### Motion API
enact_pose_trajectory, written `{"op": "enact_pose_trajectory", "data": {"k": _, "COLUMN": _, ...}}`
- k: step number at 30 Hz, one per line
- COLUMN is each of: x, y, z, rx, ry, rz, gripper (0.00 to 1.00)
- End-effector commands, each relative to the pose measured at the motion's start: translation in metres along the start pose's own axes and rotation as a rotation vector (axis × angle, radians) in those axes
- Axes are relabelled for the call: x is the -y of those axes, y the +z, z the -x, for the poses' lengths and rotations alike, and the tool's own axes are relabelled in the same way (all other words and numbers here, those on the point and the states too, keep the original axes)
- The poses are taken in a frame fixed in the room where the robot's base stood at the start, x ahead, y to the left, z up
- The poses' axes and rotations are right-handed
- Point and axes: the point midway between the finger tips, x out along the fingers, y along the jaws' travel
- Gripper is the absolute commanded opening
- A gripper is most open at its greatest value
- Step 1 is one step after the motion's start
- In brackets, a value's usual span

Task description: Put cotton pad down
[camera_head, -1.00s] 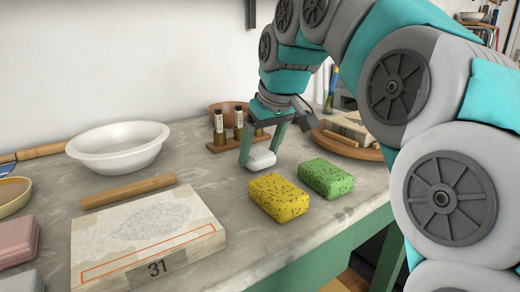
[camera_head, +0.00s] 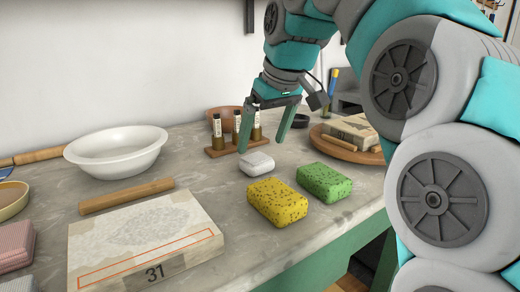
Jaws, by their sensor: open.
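The white cotton pad (camera_head: 257,164) lies on the grey stone worktop, just behind the yellow sponge (camera_head: 277,202) and to the left of the green sponge (camera_head: 325,180). My gripper (camera_head: 264,146) is above and behind the pad. Its two green fingers are spread wide and hold nothing. The left fingertip is close to the pad's upper edge in the picture; I cannot tell whether it touches.
A rack with small bottles (camera_head: 217,152) stands behind the gripper, with a brown bowl (camera_head: 224,117) beyond. A white bowl (camera_head: 116,170), wooden bar (camera_head: 127,195) and stone block (camera_head: 146,274) lie left. A round wooden board (camera_head: 345,150) is right. Bare worktop lies left of the pad.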

Motion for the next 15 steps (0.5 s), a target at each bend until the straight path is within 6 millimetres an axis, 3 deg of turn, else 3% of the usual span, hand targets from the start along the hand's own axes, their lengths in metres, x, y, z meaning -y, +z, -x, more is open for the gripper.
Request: {"op": "enact_pose_trajectory", "data": {"k": 15, "x": 0.0, "y": -0.001, "z": 0.065, "rx": -0.001, "ry": 0.001, "rz": -0.001, "gripper": 1.0}}
